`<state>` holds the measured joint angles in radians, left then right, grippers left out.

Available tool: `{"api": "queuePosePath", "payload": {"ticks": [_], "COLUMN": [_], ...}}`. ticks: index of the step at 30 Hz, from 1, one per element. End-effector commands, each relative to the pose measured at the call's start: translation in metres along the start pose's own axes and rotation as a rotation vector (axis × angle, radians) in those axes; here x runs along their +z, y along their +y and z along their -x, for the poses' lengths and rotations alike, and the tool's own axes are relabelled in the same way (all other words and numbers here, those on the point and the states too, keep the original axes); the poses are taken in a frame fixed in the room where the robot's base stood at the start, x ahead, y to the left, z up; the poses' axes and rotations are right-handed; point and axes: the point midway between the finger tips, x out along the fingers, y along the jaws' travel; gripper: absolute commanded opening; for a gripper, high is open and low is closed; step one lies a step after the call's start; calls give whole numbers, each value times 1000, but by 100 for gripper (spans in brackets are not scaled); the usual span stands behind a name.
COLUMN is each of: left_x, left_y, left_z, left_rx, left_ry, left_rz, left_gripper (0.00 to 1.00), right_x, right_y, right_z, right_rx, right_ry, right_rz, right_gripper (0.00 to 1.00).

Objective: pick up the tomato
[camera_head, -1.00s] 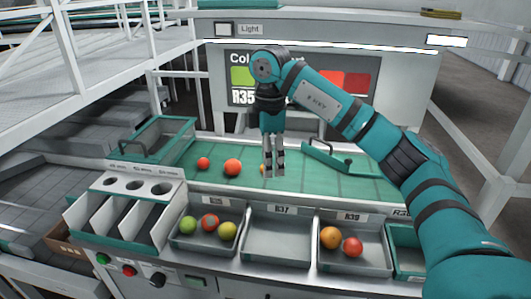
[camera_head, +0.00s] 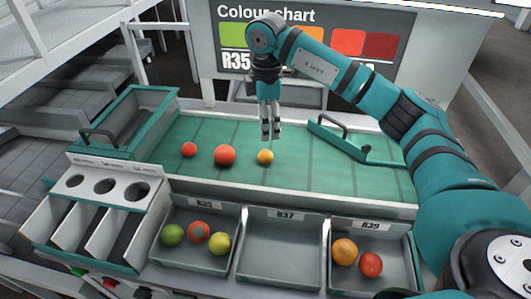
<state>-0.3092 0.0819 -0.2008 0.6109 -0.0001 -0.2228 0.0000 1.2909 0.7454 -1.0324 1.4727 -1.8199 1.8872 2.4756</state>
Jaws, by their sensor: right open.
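Three tomatoes lie in a row on the green mat (camera_head: 330,170): a small red tomato (camera_head: 189,149), a larger red tomato (camera_head: 225,155) and a yellow-orange tomato (camera_head: 265,157). My right gripper (camera_head: 271,136) points down, open and empty, just above and behind the yellow-orange tomato in the picture. It looks apart from the tomato, though the exact height gap is hard to judge. More tomatoes lie in the front trays: a green one (camera_head: 172,235), a red one (camera_head: 198,231), a yellow-green one (camera_head: 220,243), an orange one (camera_head: 344,251) and another red one (camera_head: 371,264). My left gripper is not in view.
The R35 tray (camera_head: 190,261) and R39 tray (camera_head: 371,285) hold tomatoes; the R37 tray (camera_head: 280,255) between them is empty. A holed sorting rack (camera_head: 108,167) stands left. A green-rimmed bin (camera_head: 128,110) and a handled green scoop (camera_head: 350,140) flank the mat.

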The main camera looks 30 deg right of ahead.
Motion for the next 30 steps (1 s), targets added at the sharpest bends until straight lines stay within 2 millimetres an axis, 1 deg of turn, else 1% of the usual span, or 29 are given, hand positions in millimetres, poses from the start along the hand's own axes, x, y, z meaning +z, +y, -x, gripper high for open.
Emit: {"api": "queuePosePath", "payload": {"ticks": [1,3,6,9,13,16,20,21,24,30], "left_x": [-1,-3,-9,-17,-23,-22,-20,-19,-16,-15], "left_y": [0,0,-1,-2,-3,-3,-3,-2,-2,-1], "left_z": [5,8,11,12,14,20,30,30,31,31], "left_rx": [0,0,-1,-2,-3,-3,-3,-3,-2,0], "left_ry": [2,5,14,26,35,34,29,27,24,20], "left_rz": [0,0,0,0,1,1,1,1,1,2], "left_gripper": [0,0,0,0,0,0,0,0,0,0], "right_x": [1,1,0,0,0,-2,-6,-6,-6,-6], "right_y": [-1,-1,-1,0,0,-1,-2,-2,-2,-1], "right_z": [-10,-25,-42,-53,-60,-69,-89,-96,-107,-112], "right_rx": [-4,-5,-3,-1,0,-2,-4,-3,-2,1], "right_ry": [-2,-2,-2,0,0,-1,-1,-1,0,1], "right_rz": [-1,-1,-1,-1,-1,0,-1,-1,-1,-1], "right_gripper": [68,68,68,68,68,68,68,68,68,68]}}
